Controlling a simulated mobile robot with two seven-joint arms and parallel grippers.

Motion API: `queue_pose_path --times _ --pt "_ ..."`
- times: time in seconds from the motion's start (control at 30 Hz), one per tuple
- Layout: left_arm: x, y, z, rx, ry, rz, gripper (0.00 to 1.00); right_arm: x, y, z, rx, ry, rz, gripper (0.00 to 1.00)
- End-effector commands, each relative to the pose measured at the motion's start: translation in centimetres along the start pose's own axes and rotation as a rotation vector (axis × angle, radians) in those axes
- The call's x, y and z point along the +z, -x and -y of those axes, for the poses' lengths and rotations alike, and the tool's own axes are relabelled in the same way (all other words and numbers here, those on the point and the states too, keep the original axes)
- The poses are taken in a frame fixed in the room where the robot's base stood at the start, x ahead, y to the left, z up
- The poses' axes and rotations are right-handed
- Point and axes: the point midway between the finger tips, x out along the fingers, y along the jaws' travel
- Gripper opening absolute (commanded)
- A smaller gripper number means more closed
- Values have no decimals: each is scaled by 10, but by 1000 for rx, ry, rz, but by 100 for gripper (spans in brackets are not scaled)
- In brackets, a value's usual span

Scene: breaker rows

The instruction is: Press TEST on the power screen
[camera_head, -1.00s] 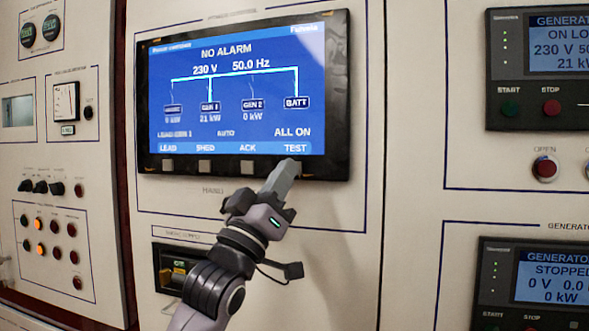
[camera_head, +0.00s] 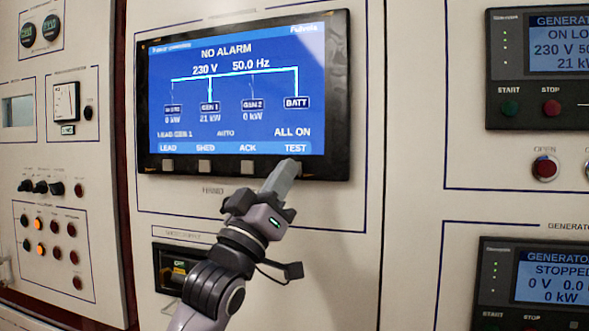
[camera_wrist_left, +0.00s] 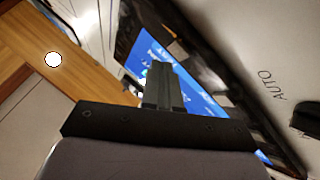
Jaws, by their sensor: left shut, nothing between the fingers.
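The power screen (camera_head: 236,120) is a blue display in a black frame, showing "NO ALARM" and labels LEAD, SHED, ACK and TEST along its bottom. The TEST label (camera_head: 295,148) is at its lower right. Grey buttons sit below the other labels; the one below TEST is hidden behind my fingers. My left gripper (camera_head: 285,168) is shut and empty, its fingertips overlapping the lower frame just under TEST. Whether they touch cannot be told. In the left wrist view the shut fingers (camera_wrist_left: 160,82) point at the screen (camera_wrist_left: 190,95). My right gripper is not in view.
A generator panel (camera_head: 540,70) with START and STOP buttons is at the upper right, another (camera_head: 535,285) below it. A panel of knobs and lamps (camera_head: 52,245) is at the left. A small socket box (camera_head: 172,268) sits below the screen, beside my left arm.

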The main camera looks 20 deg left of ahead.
Motion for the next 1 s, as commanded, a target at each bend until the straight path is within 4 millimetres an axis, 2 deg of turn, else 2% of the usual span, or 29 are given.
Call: queue_pose_path --times 1.0 --pt "5 -7 5 0 0 0 0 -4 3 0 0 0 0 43"
